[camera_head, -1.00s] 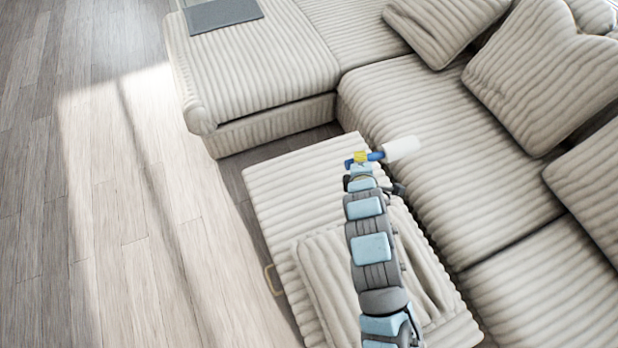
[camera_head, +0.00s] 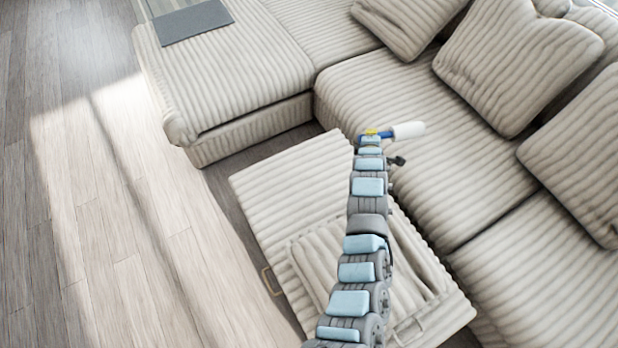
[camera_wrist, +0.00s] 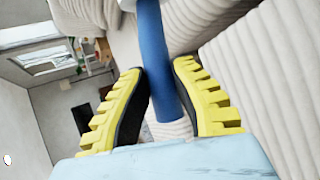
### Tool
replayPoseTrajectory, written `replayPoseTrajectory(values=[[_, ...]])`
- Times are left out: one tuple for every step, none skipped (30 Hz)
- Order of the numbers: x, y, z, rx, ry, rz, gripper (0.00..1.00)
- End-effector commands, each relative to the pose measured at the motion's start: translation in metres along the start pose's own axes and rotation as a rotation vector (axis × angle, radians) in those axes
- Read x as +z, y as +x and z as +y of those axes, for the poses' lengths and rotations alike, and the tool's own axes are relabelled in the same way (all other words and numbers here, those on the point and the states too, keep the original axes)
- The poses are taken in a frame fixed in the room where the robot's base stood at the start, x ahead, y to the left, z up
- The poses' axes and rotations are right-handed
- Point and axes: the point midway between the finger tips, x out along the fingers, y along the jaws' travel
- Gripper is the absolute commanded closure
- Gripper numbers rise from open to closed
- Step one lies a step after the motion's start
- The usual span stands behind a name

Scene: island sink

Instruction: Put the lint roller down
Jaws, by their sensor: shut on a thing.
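The lint roller (camera_head: 407,130) has a white cylinder head and a blue handle. In the head view it lies across the tip of my arm, with its white end pointing right, over the gap between the ottoman and the sofa seat. My gripper (camera_head: 371,135) is shut on the handle. In the wrist view the blue handle (camera_wrist: 154,60) runs between the yellow-ridged fingers of my gripper (camera_wrist: 160,95). The roller's white head is not clearly visible in the wrist view. Whether the roller touches any surface below cannot be told.
The ribbed beige ottoman (camera_head: 275,190) lies under my arm, with a cushion-like top piece (camera_head: 310,262) on it. The sofa seat (camera_head: 440,180) is clear. Several pillows (camera_head: 515,65) line the back. A grey mat (camera_head: 192,22) lies on the chaise (camera_head: 235,65). The wooden floor (camera_head: 110,220) is open at left.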

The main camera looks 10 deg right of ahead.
Motion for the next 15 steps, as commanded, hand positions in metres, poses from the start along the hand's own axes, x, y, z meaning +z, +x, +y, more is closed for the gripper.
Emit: replayPoseTrajectory(values=[[0.001,0.003,-0.001,-0.002,0.007,-0.004,1.00],[0.002,0.005,-0.002,-0.001,0.009,-0.007,1.00],[0.003,0.007,-0.003,0.000,0.011,-0.011,1.00],[0.004,0.009,-0.005,0.000,0.013,-0.014,1.00],[0.004,0.011,-0.007,-0.001,0.016,-0.016,1.00],[0.004,0.013,-0.010,-0.003,0.017,-0.018,1.00],[0.004,0.014,-0.012,-0.004,0.018,-0.020,1.00],[0.004,0.015,-0.013,-0.005,0.019,-0.021,1.00],[0.004,0.016,-0.016,-0.005,0.019,-0.023,1.00],[0.004,0.017,-0.017,-0.006,0.020,-0.024,1.00],[0.003,0.018,-0.018,-0.006,0.021,-0.024,1.00],[0.003,0.019,-0.020,-0.006,0.021,-0.027,1.00],[0.003,0.020,-0.021,-0.005,0.023,-0.028,1.00],[0.003,0.021,-0.023,-0.005,0.024,-0.029,1.00],[0.000,0.023,-0.025,-0.005,0.024,-0.029,1.00]])
